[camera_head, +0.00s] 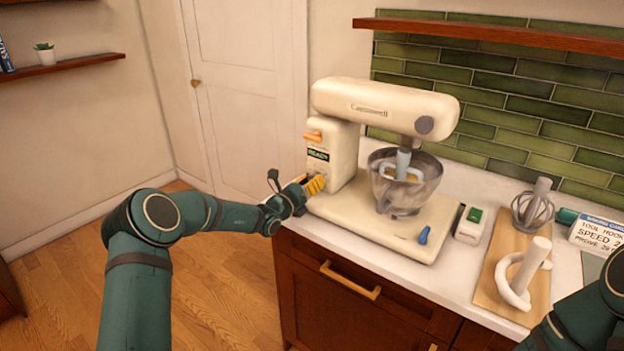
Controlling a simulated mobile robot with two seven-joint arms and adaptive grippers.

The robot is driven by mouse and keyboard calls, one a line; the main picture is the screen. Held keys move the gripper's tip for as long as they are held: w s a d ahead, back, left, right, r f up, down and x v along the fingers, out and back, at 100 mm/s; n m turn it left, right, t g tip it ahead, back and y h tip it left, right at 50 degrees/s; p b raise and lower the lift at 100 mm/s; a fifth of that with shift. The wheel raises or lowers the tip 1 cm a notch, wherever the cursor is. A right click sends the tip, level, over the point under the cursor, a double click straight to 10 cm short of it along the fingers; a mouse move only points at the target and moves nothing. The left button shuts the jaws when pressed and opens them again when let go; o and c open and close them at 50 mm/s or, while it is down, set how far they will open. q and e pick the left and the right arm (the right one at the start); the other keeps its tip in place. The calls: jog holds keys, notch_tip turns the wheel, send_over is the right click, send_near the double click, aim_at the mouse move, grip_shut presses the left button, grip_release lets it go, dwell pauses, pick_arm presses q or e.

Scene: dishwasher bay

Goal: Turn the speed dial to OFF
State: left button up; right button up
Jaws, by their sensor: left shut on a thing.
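The cream stand mixer (385,105) stands on the white counter, with a glass bowl (400,192) under its head. A small panel (318,155) on the column's left side seems to read READY, with an orange lever (313,136) above it. My left gripper (315,185) has yellow fingers and is at the column's lower left side, just below the panel. It is shut on the speed dial, which the fingers mostly hide; its setting cannot be read. My right gripper is out of view; only part of my right arm shows at lower right.
A blue lever (423,235) is on the mixer's base. A small box with a green top (469,225) stands right of it. A wooden board (498,288) holds a whisk (533,208) and a white hook tool (522,275). A text card (597,235) stands at far right.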

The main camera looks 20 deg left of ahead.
pick_arm(q)
jog(key=shift+r+n, duration=0.25)
jog(key=shift+n, duration=0.05)
jog(key=o, duration=0.8)
jog(key=shift+o, duration=0.9)
jog(key=shift+f, duration=0.15)
jog(key=v, duration=1.2)
